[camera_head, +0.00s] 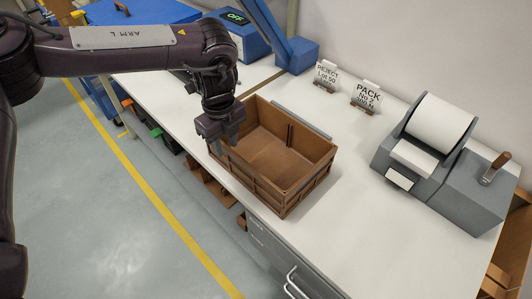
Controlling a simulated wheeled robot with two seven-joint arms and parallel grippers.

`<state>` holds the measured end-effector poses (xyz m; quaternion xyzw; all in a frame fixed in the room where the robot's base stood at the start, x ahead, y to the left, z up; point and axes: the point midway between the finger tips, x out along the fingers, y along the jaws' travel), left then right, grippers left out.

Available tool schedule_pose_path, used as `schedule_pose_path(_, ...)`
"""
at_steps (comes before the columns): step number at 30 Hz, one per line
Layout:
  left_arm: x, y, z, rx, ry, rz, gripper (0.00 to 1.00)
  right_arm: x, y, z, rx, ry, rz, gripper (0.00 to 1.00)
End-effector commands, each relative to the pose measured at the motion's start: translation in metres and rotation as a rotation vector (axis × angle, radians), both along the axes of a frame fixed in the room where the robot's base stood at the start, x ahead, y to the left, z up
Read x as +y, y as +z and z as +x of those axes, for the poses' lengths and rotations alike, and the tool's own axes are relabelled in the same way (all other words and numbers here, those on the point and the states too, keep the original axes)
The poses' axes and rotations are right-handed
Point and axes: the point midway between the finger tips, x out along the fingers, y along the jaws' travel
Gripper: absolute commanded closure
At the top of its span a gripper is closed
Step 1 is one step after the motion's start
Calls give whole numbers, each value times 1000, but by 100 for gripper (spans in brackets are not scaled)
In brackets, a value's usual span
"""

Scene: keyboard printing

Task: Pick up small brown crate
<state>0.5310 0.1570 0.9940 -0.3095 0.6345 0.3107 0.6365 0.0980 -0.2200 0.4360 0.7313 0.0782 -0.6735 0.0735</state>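The small brown crate (300,183) sits upright on the white worktop, near its front edge. It is open at the top and looks empty inside. The gripper and wrist hide part of that corner. My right gripper is not in view.
A grey label printer (437,137) with a white roll stands right of the crate. Two small signs, reject (327,76) and pack (366,97), stand behind. A blue machine with an OFF display (236,17) is at the back.

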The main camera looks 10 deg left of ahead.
Motion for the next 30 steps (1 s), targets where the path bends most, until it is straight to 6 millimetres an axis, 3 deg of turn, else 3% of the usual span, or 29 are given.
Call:
schedule_pose_path(7,-5,-30,-8,4,-2,0,67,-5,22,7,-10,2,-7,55)
schedule_pose_path(12,-6,-52,-7,3,1,-2,67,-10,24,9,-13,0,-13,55)
schedule_pose_path(20,-6,-55,-6,1,2,-3,67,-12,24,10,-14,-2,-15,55)
schedule_pose_path(27,-6,-55,-6,1,2,-3,99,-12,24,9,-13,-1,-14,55)
schedule_pose_path(30,-6,-55,-6,1,2,-3,100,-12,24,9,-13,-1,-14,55)
